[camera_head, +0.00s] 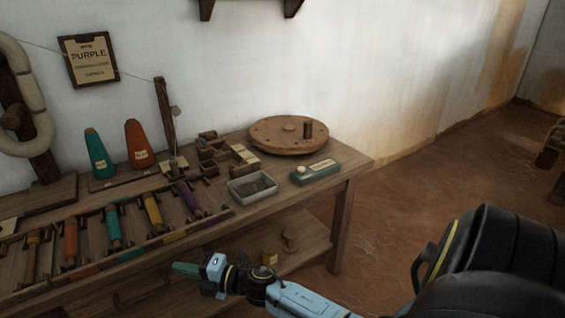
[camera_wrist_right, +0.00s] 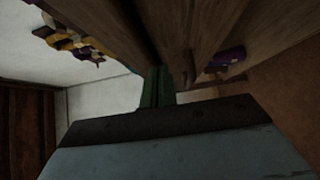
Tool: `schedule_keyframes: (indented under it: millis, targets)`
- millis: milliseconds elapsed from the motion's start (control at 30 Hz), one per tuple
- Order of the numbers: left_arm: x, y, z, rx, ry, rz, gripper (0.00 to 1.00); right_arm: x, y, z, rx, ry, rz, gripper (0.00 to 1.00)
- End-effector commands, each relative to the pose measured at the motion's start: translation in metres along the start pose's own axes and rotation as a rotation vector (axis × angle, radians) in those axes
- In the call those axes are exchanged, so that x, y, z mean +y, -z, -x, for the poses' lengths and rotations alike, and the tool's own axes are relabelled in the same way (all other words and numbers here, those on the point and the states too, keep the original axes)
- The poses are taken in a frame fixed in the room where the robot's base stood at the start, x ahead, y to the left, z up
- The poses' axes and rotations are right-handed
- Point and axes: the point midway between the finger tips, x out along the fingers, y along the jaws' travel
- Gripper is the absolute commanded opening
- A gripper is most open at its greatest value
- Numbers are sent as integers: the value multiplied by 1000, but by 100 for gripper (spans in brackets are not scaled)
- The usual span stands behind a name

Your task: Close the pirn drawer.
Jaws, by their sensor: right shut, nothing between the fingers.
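My right gripper (camera_head: 190,269) is shut and empty, with green fingertips pointing left at the front of the wooden workbench (camera_head: 345,172). In the right wrist view its green fingers (camera_wrist_right: 157,88) are close to wooden boards, with a small wooden bar (camera_wrist_right: 188,68) beside them. I cannot tell whether they touch. A dark wooden part under the bench front, left of the gripper, may be the pirn drawer (camera_head: 142,294); how far it stands out is unclear. My left gripper is not in view.
A divided tray on the bench holds several coloured pirns (camera_head: 113,226). Behind are a teal cone (camera_head: 99,154) and an orange cone (camera_head: 139,144), a grey box (camera_head: 252,188) and a round wooden disc (camera_head: 288,134). Small wooden items (camera_head: 290,240) lie on the lower shelf.

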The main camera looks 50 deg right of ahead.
Motion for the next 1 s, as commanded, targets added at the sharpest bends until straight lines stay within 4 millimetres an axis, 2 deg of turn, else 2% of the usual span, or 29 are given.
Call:
schedule_keyframes:
  millis: [33,133,633,667,733,1000]
  targets:
    - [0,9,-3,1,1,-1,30,2,10,10,2,6,-4,0]
    - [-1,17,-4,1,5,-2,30,2,26,23,7,6,-6,0]
    - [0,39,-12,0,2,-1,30,0,26,125,5,10,-2,0]
    - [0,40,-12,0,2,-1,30,0,26,129,0,9,-6,0]
    - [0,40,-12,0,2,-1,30,5,20,123,-64,12,-52,0]
    - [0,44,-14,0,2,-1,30,14,1,123,-277,45,-232,0]
